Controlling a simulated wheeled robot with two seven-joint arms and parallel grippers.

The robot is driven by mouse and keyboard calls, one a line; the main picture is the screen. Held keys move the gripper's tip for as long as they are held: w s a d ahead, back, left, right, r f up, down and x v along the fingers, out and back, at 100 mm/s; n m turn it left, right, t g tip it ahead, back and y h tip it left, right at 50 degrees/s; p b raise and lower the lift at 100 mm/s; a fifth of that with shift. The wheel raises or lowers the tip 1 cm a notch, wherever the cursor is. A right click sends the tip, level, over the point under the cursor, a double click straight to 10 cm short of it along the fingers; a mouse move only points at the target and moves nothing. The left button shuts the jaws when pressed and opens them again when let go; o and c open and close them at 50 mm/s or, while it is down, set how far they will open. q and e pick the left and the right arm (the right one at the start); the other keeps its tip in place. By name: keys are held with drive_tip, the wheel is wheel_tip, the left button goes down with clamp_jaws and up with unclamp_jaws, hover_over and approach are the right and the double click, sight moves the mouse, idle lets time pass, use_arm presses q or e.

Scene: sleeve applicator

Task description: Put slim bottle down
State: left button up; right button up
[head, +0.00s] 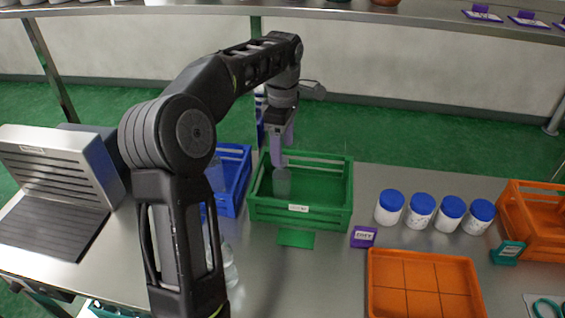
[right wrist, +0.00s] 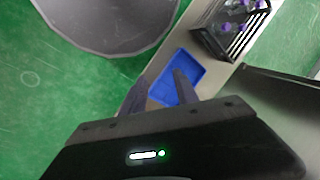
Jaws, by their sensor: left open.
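The slim bottle (head: 282,183) appears as a clear, greyish, upright shape inside the green crate (head: 340,214), near its left side. My left gripper (head: 279,162) points down into the crate right at the bottle's top. Its jaws are open; whether a finger still touches the bottle I cannot tell. The bottle's base is hidden by the crate's front wall. My right gripper (right wrist: 160,80) shows only in the right wrist view, with its fingers apart and nothing between them.
A blue crate (head: 236,190) with a clear bottle (head: 215,174) stands left of the green crate, partly behind my left arm. White jars with blue lids (head: 389,208), an orange tray (head: 424,258) and an orange crate (head: 535,222) are to the right. A grey slatted machine (head: 60,165) stands left.

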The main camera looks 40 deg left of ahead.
use_arm(q)
wheel_tip(320, 180, up, 3)
drive_tip(key=shift+f+p, duration=0.15)
drive_tip(key=shift+p, duration=0.7)
drive_tip(key=shift+s+f, duration=0.1)
